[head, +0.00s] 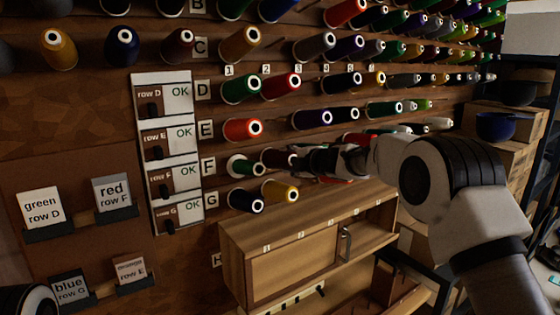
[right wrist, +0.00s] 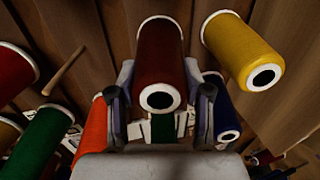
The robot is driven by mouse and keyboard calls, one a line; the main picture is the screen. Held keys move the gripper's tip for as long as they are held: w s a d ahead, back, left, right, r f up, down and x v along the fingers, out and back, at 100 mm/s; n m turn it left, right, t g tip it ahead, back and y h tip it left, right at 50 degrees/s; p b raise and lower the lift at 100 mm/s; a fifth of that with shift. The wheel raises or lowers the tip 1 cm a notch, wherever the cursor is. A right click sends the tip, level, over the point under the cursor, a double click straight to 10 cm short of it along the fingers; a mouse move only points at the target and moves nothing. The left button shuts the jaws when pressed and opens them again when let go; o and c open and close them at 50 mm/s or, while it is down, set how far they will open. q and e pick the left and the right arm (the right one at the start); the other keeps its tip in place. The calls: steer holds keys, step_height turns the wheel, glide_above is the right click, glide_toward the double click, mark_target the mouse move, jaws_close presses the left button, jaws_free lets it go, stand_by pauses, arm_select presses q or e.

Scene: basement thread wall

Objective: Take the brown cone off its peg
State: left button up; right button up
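The brown cone (head: 278,158), a dark reddish-brown spool with a white end, sits in row F at the second place on the thread wall. In the right wrist view the brown cone (right wrist: 160,58) stands in the middle with its end facing me. My right gripper (head: 306,161) is at this cone in the head view. In the right wrist view the two fingers of the right gripper (right wrist: 163,100) stand on either side of the cone, with a small gap at each side. The peg is hidden inside the cone. My left gripper is not in view.
Close by are a green cone (head: 245,166), an orange-red cone (head: 240,128), a yellow cone (head: 279,191) and a navy cone (head: 245,200). A wooden cabinet (head: 295,268) juts out below. Label cards (head: 41,208) stand on the left; boxes (head: 505,118) stand at right.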

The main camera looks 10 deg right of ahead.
steer(key=shift+s+d+b, duration=0.2)
steer(key=shift+s+b, duration=0.35)
steer(key=shift+b, duration=0.1)
steer(key=b+v, duration=0.4)
steer(key=v, duration=0.6)
steer(key=shift+s, duration=0.15)
steer(key=s+r, duration=0.1)
steer(key=s, duration=0.1)
steer(key=s+d+r+p, duration=0.1)
steer(key=shift+s+d+r, duration=0.2)
steer(key=shift+s+r, duration=0.2)
steer(key=shift+w, duration=0.1)
